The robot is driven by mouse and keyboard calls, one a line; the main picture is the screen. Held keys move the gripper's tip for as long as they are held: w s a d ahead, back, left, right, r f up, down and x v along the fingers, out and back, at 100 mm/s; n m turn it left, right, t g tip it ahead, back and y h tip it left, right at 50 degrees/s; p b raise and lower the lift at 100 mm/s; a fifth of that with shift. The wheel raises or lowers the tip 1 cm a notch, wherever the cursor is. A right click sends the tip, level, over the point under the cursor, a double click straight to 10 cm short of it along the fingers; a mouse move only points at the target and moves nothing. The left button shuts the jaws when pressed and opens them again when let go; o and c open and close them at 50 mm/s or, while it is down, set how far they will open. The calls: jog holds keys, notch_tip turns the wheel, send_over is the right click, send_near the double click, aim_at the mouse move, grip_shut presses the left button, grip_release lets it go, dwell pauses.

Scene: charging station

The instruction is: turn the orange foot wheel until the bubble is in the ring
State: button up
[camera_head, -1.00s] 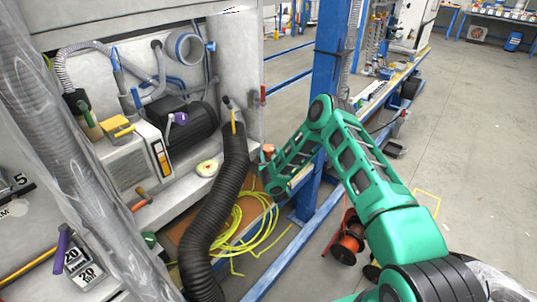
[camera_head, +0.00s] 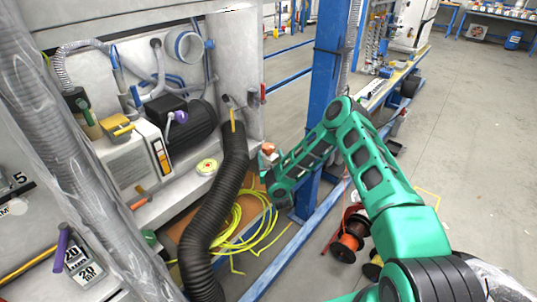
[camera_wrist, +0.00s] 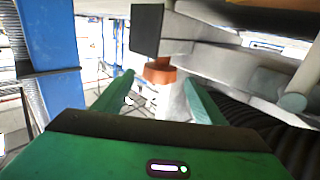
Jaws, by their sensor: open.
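The orange foot wheel (camera_head: 268,148) shows at the right end of the machine's ledge, just beyond my gripper. In the wrist view the orange wheel (camera_wrist: 159,72) lies ahead between the two fingers, above a pale upright part. My gripper (camera_wrist: 158,88) is green and open, with one finger on each side of the view and nothing held. In the head view my gripper (camera_head: 266,166) is beside the ledge, mostly seen from behind. A round yellow-green level (camera_head: 207,167) lies on the ledge. Its bubble and ring are too small to read.
A thick black hose (camera_head: 228,190) runs down in front of the ledge, left of my gripper. A blue post (camera_head: 327,90) stands close on the right. Yellow cable (camera_head: 250,225) lies coiled below. Cable reels (camera_head: 350,235) stand on the floor.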

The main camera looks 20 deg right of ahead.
jog(key=s, duration=0.6)
jog(key=shift+s+a, duration=0.4)
jog(key=shift+w+d, duration=0.1)
jog(key=d+r+n+g+h, duration=0.1)
jog(key=d+r+g, duration=0.25)
jog(key=d, duration=0.35)
jog(key=d+r+g, duration=0.2)
jog(key=d+r, duration=0.3)
jog(key=d, duration=0.1)
jog(key=s+d+r+m+g+h, duration=0.25)
jog(key=s+d+r+g, duration=0.35)
jog(key=s+d+r, duration=0.65)
jog(key=s+r+m+g, duration=0.1)
jog(key=s+r+g, duration=0.15)
jog(key=s, duration=0.65)
jog(key=s+r+m+g, duration=0.1)
jog(key=s+r, duration=0.2)
jog(key=s, duration=0.6)
jog(key=s+a+r+g+y, duration=0.1)
jog(key=s+a, duration=0.1)
jog(key=s, duration=0.5)
jog(key=s+a+r+m+g+y, duration=0.1)
jog(key=s+a+r+y, duration=0.1)
jog(key=s, duration=0.5)
jog(key=s+a+r+m+g+y, duration=0.1)
jog(key=s+a+y, duration=0.1)
jog(key=s+a, duration=0.2)
jog(key=s, duration=0.3)
jog(key=shift+s+r, duration=0.15)
jog(key=shift+r, duration=0.15)
